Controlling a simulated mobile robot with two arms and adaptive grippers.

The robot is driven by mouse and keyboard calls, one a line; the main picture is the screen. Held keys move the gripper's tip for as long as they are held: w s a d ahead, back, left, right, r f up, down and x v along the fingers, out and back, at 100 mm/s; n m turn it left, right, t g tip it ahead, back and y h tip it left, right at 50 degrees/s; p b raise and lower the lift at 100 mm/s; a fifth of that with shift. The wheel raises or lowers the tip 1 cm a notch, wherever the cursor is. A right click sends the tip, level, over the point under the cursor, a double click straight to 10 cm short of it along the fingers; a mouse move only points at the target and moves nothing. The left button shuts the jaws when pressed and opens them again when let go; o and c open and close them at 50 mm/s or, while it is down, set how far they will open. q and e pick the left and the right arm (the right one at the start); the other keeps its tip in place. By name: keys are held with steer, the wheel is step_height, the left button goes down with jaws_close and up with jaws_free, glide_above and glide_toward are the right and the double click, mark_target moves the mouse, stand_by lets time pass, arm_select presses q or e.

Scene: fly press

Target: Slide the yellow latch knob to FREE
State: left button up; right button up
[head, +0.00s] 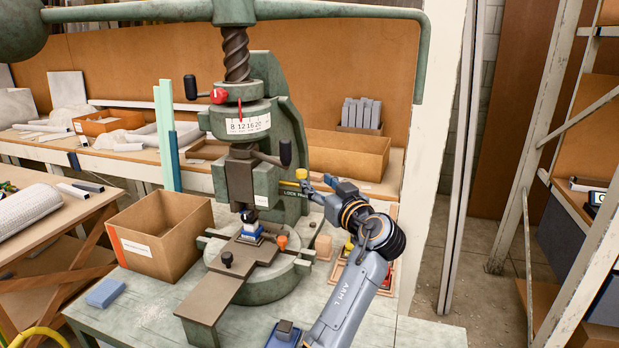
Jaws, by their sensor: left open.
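The green fly press (290,135) stands on the bench with its screw and dial in front of me. The small yellow latch knob (301,173) is on the right side of the press frame, above a dark plate (291,195) whose lettering starts with LOCK; the rest is hidden behind my gripper. The knob appears to be toward the LOCK end. My left gripper (312,186) is open, its fingertips just right of and below the knob. I cannot tell whether they touch it. My right gripper is not in view.
A cardboard box (133,252) stands left of the press, with a blue block (105,292) before it. A dark handle (285,152) sticks out left of the knob. A red-edged tray (341,277) lies behind my arm. The bench's front left is mostly clear.

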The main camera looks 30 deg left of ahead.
arm_select(q)
steer(key=v, duration=0.5)
steer(key=shift+s+d, duration=0.1)
steer(key=shift+d, duration=0.15)
